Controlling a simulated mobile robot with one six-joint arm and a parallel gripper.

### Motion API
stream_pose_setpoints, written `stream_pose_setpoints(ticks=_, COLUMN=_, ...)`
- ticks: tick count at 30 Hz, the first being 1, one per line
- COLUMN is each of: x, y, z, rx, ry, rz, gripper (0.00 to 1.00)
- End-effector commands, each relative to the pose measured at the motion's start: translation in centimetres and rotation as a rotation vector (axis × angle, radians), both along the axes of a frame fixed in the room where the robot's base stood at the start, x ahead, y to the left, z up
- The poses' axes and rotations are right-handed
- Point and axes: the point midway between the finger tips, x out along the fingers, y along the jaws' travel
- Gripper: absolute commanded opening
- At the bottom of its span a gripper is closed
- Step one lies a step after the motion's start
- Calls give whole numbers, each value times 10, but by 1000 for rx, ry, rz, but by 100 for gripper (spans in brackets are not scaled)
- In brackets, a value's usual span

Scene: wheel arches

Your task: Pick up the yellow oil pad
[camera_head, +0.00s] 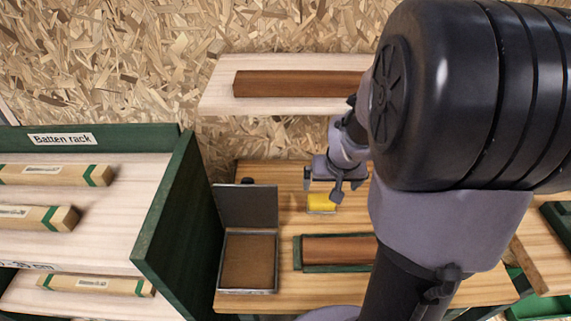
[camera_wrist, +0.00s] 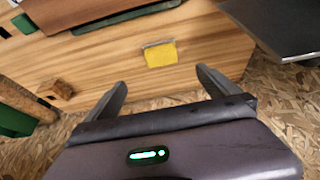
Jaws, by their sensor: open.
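The yellow oil pad (camera_head: 321,203) lies on the wooden bench top, just below my gripper (camera_head: 337,189) in the head view. Part of the pad's upper edge is covered by the gripper there. In the wrist view the yellow oil pad (camera_wrist: 161,54) lies beyond and between my fingertips, with a grey strip along its top edge. My gripper (camera_wrist: 160,82) is open, with nothing between its fingers. A gap of bare bench shows between the fingers and the pad.
An open metal tin (camera_head: 248,262) stands left of the pad. A brown block (camera_head: 338,249) lies in a green holder below it. A shelf (camera_head: 220,95) with a brown board is behind. The green batten rack (camera_head: 170,215) stands at left. My arm hides the right side.

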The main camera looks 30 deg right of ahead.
Motion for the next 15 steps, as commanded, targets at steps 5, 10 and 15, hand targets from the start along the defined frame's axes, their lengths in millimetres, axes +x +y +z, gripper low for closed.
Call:
stream_pose_setpoints(ticks=5, x=15, y=-8, z=-54, rx=4, ry=5, rz=1, gripper=100)
stream_pose_setpoints(ticks=10, x=31, y=-18, z=-95, rx=3, ry=4, rz=0, gripper=100)
stream_pose_setpoints(ticks=15, x=38, y=-22, z=-110, rx=2, ry=2, rz=0, gripper=100)
